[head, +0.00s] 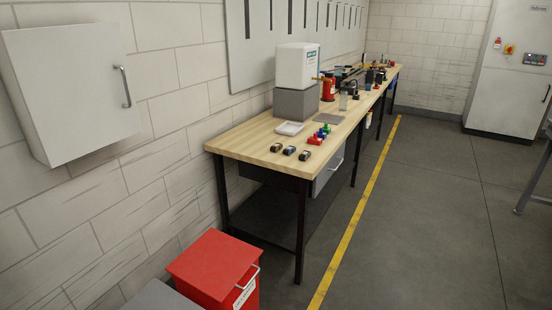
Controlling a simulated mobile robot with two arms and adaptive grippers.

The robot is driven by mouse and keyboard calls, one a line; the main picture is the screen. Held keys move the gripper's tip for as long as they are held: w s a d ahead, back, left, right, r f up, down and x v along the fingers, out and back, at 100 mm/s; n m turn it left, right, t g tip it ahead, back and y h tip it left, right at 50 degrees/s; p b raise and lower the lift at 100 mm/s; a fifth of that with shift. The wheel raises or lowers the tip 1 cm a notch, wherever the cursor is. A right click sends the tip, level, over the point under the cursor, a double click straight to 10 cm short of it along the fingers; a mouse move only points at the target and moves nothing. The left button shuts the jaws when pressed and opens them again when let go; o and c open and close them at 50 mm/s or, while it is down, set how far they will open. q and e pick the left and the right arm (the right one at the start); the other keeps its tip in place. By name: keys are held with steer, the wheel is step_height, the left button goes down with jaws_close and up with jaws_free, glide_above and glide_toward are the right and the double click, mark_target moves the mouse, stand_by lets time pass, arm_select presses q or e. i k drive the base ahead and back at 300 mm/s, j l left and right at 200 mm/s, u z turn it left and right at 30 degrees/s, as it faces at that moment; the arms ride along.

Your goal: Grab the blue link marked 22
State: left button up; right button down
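Three small dark objects lie in a row near the front end of the wooden workbench (250,147). The left one (276,147) looks brownish, the middle one (289,150) looks bluish, and the right one (304,155) looks dark. Behind them is a small cluster of red, green and blue pieces (316,139), with a blue piece (322,133) among them. All are too small for me to read any marking, so I cannot tell which is the link marked 22. Neither of my grippers is in view.
A white tray (290,128) and a grey block with a white container (297,66) stand behind on the bench. A red bin (213,264) stands on the floor before its near end.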

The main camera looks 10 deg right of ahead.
mark_target(288, 151)
steer(key=i+l+z, duration=0.15)
steer(key=i+l, duration=0.3)
steer(key=i+l+u, duration=0.1)
steer(key=u, duration=0.35)
steer(key=i+l+u, duration=0.1)
steer(key=u, duration=0.4)
